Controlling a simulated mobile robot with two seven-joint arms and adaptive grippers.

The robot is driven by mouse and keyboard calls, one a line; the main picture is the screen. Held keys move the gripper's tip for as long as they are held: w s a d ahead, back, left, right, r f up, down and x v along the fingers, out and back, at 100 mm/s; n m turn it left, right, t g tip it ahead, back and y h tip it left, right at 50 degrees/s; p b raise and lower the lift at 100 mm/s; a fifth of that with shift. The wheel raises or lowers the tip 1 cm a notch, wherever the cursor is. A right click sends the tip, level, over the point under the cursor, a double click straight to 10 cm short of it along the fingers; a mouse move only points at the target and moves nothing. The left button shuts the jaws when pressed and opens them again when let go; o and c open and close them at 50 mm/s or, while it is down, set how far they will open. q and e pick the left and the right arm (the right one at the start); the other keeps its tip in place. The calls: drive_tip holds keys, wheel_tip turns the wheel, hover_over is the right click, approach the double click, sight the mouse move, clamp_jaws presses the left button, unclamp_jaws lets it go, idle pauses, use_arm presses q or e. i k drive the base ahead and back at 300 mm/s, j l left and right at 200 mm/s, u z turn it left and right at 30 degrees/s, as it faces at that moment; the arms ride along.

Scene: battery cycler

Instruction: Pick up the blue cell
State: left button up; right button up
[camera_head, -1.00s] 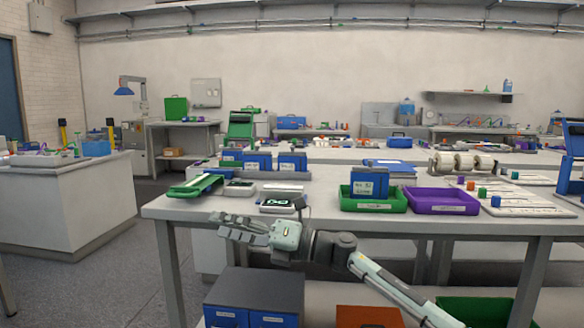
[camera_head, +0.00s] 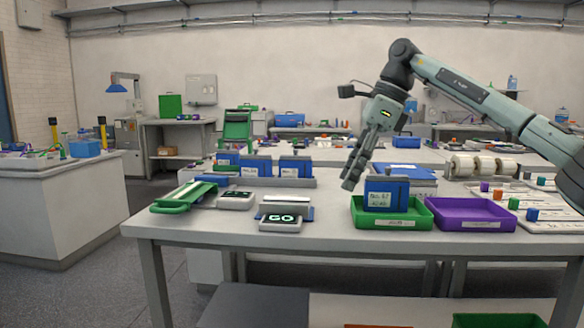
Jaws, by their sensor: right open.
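A blue cell (camera_head: 378,195) with a white label stands upright in the green tray (camera_head: 424,219) at the front right of the table. Several similar blue cells (camera_head: 262,167) stand in a row at the back left of the table. My right gripper (camera_head: 353,180) is open and points down, just left of and above the blue cell in the green tray. I cannot tell whether its fingers touch that cell. My left gripper is not in view.
A purple tray (camera_head: 470,222) stands right of the green tray. A device reading GO (camera_head: 282,220), a grey device (camera_head: 237,200) and a green tool (camera_head: 184,195) lie to the left. White rolls (camera_head: 477,166) and small coloured blocks are at the right.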

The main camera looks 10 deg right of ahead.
sight(291, 169)
drive_tip(key=i, duration=1.55)
